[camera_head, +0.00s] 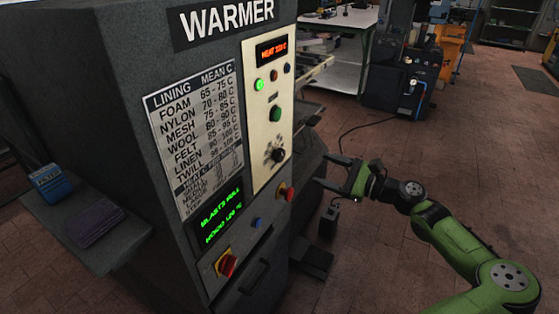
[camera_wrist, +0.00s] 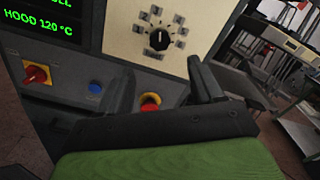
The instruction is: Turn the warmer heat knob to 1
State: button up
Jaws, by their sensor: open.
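The warmer (camera_head: 130,120) is a tall dark cabinet on the left of the head view, with a cream control panel (camera_head: 266,110) on its front. The heat knob (camera_head: 277,155) is a round black knob low on that panel. My gripper (camera_head: 332,172) is open and empty, to the right of the panel and apart from the knob. In the wrist view its two dark fingers (camera_wrist: 163,88) stand below the knob.
A red knob on yellow (camera_head: 287,192), a blue button (camera_head: 257,223) and a red switch on yellow (camera_head: 227,265) sit below the panel. A green display (camera_head: 221,216) is beside them. A shelf (camera_head: 120,245) juts out at left. Floor is open around my arm at right.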

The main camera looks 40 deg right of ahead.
aim_at(282, 156)
jog(key=b+x, duration=0.3)
jog(key=x, duration=0.9)
jog(key=shift+w+a+f, duration=0.1)
jog(key=shift+w+a, duration=0.05)
jog(key=shift+w, duration=0.1)
jog(key=c, duration=1.1)
jog(key=shift+o, duration=0.2)
